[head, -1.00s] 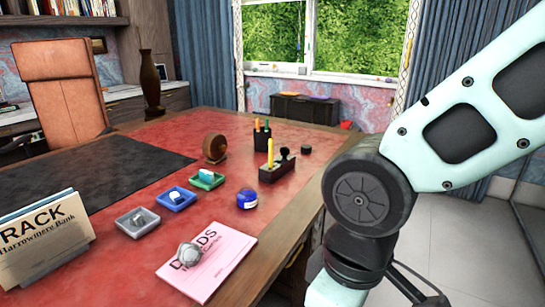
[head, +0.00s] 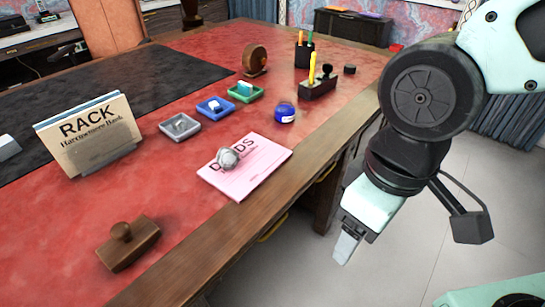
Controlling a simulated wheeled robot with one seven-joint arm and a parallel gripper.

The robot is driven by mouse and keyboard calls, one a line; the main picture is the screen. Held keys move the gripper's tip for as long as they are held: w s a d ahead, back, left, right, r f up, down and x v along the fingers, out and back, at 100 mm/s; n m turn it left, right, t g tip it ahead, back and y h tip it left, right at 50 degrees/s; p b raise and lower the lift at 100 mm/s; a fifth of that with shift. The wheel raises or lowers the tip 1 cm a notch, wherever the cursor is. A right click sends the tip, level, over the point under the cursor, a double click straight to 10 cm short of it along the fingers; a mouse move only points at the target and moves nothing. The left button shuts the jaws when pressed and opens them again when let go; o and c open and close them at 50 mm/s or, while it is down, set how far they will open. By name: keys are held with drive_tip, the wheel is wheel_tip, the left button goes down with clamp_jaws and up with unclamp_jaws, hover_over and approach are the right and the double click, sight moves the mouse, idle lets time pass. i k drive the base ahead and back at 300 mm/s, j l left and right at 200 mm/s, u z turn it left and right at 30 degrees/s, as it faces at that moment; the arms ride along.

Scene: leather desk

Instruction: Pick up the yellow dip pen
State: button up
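The yellow dip pen (head: 312,68) stands upright in a dark desk stand (head: 319,91) near the right edge of the red leather desk; its lower end is hidden in the stand. My gripper (head: 346,248) hangs in front of the desk's right edge, over the floor, well apart from the pen and nearer to me. It points down and I see it from the side, so the gap between its fingers does not show. I see nothing held in it.
A dark pen cup (head: 304,54) stands behind the stand, a small black object (head: 349,69) to its right. A blue ink jar (head: 285,113), small trays (head: 215,107), pink papers (head: 262,166) with a round weight, a card rack (head: 88,137) and a wooden blotter (head: 128,243) occupy the desk.

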sight(315, 54)
drive_tip(key=i+l+z, duration=0.15)
drive_tip(key=i+z, duration=0.25)
drive_tip(key=i, duration=0.2)
drive_tip(key=i+z, duration=0.35)
drive_tip(key=i, duration=0.25)
